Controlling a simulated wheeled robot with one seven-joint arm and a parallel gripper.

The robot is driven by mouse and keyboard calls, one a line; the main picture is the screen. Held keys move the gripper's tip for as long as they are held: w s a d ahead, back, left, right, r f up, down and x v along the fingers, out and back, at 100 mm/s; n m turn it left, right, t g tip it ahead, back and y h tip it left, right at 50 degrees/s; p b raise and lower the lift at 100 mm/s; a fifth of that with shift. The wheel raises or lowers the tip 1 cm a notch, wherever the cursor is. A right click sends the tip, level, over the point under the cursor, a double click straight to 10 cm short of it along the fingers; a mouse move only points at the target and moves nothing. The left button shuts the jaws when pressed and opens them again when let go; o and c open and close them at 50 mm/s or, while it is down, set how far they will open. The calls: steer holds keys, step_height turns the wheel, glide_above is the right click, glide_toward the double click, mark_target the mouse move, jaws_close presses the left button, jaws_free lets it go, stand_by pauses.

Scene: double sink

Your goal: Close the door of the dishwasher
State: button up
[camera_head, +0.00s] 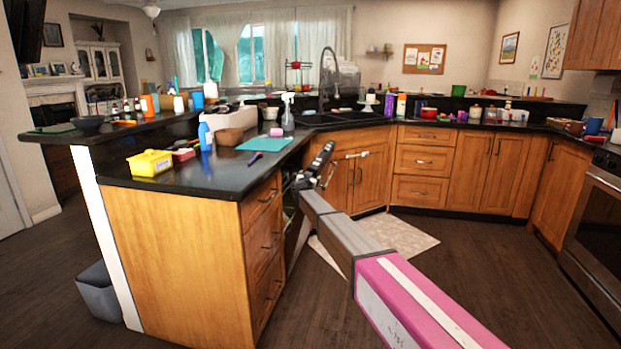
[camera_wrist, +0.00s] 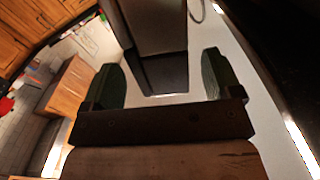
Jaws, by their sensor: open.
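The dishwasher shows only in part in the head view, under the counter between the drawer cabinet and the corner cabinets. What appears to be its door (camera_head: 297,233) is a narrow slanted panel there, partly covered by my arm, so I cannot tell its exact angle. My gripper (camera_head: 322,165) is at this spot, beside the counter edge. In the wrist view, my gripper (camera_wrist: 165,78) has its two dark green fingers wide apart, with nothing held between them. A pale smooth surface (camera_wrist: 240,75), likely the door, lies beyond the fingers. Contact with it cannot be told.
The black counter (camera_head: 190,178) above the drawer cabinet (camera_head: 190,250) carries a yellow box (camera_head: 150,163), a teal mat (camera_head: 265,144) and a spray bottle (camera_head: 287,115). A pale rug (camera_head: 400,237) lies before the corner cabinets. The dark floor to the right is free.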

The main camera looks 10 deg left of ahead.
steer(key=s, duration=0.8)
steer(key=shift+s, duration=0.1)
